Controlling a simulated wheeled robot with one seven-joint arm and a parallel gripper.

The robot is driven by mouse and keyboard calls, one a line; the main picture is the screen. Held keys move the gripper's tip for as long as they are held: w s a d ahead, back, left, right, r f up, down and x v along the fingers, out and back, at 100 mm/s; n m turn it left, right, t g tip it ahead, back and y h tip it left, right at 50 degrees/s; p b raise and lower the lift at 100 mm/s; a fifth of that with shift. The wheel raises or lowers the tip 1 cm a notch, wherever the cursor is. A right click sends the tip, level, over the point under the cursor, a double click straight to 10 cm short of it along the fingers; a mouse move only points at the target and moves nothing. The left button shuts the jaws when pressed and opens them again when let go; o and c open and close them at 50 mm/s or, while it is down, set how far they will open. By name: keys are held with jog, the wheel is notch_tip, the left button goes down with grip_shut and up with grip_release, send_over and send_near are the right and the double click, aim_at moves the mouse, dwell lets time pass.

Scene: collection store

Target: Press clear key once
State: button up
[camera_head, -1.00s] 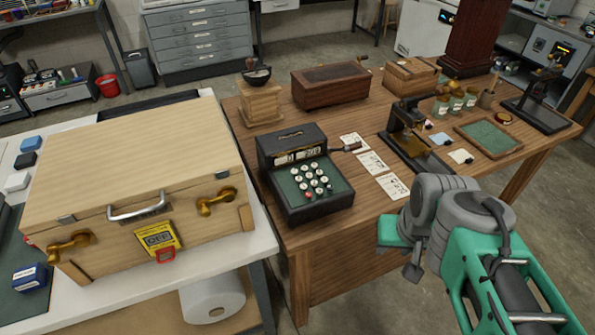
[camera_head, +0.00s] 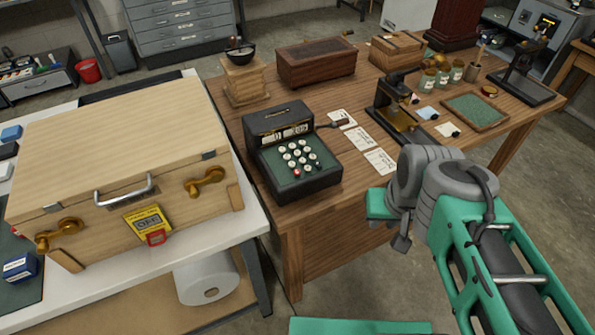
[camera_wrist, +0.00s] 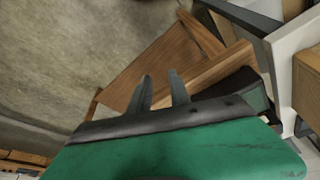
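A black cash register (camera_head: 292,152) stands on the near left part of the wooden table. Its sloping green face holds several round pale keys and one red key (camera_head: 296,173) at the lower edge. Key labels are too small to read, so I cannot tell which is the clear key. In the wrist view my gripper (camera_wrist: 160,74) has two grey fingers apart with nothing between them. The head view shows my arm right of the register, with the hand beyond the table's front edge, apart from the keys. A dark, green-edged shape at the right of the wrist view may be the register.
The wooden table (camera_head: 300,215) also bears paper cards (camera_head: 380,161), a small black press (camera_head: 400,112) and a wooden box (camera_head: 315,63). A large wooden case (camera_head: 120,150) stands on the white bench to the left.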

grip_shut()
dwell(1.4)
